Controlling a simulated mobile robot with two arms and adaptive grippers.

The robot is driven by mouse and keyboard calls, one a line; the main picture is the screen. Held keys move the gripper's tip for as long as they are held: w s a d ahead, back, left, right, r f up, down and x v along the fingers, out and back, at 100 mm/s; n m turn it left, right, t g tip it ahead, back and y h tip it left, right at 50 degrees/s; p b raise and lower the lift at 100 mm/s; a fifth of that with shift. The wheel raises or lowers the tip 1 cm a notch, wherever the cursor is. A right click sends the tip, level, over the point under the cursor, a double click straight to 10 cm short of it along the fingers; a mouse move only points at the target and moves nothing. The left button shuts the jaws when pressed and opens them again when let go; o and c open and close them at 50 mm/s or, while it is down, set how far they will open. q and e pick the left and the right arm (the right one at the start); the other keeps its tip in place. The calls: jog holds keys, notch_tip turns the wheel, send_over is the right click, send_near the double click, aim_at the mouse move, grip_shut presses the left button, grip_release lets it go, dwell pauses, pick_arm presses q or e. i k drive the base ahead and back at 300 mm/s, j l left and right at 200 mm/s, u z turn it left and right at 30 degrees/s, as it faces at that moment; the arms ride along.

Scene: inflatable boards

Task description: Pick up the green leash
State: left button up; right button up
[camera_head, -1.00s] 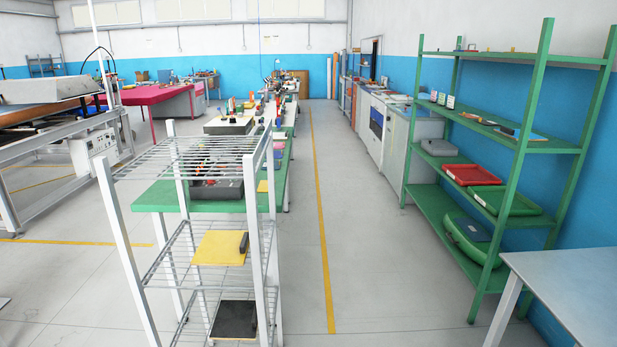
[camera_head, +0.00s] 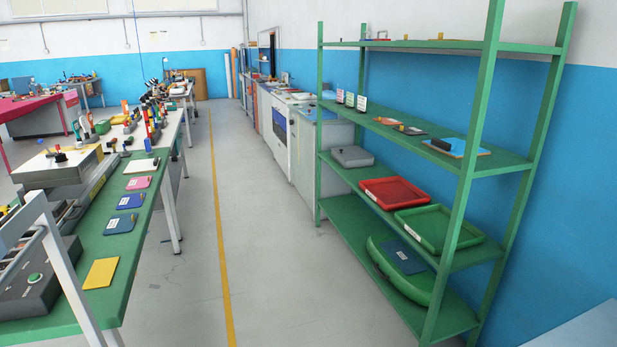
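I cannot make out a green leash for certain in the head view. Small items, too small to identify, lie on the upper shelves of the green shelving unit (camera_head: 465,170) at the right. Its lower shelves hold a red tray (camera_head: 394,192), a green tray (camera_head: 438,232) and a rounded green item (camera_head: 385,263) with a dark blue pad (camera_head: 404,257) on it. Neither of my grippers is in view.
A long green-topped bench (camera_head: 132,245) with pads, tools and devices runs along the left. A white rack frame (camera_head: 72,268) stands close at the lower left. A pale table corner (camera_head: 585,328) shows at the lower right. The aisle floor (camera_head: 270,260) is clear.

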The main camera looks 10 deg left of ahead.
aim_at(129, 141)
jog(key=i+u, duration=0.15)
jog(key=i, duration=0.5)
jog(key=i+l+u, duration=0.15)
jog(key=i, duration=0.5)
jog(key=i+l+u, duration=0.15)
jog(key=i, duration=0.5)
jog(key=i+u, duration=0.35)
jog(key=i, duration=3.4)
jog(key=i+u, duration=0.2)
jog(key=i, duration=0.25)
jog(key=i+l+u, duration=0.2)
jog(key=i, duration=0.25)
jog(key=i+l+u, duration=0.15)
jog(key=i, duration=0.3)
jog(key=i+l+u, duration=0.2)
jog(key=i, duration=0.25)
jog(key=i+l+u, duration=0.35)
jog(key=u, duration=1.6)
jog(key=i+l, duration=0.05)
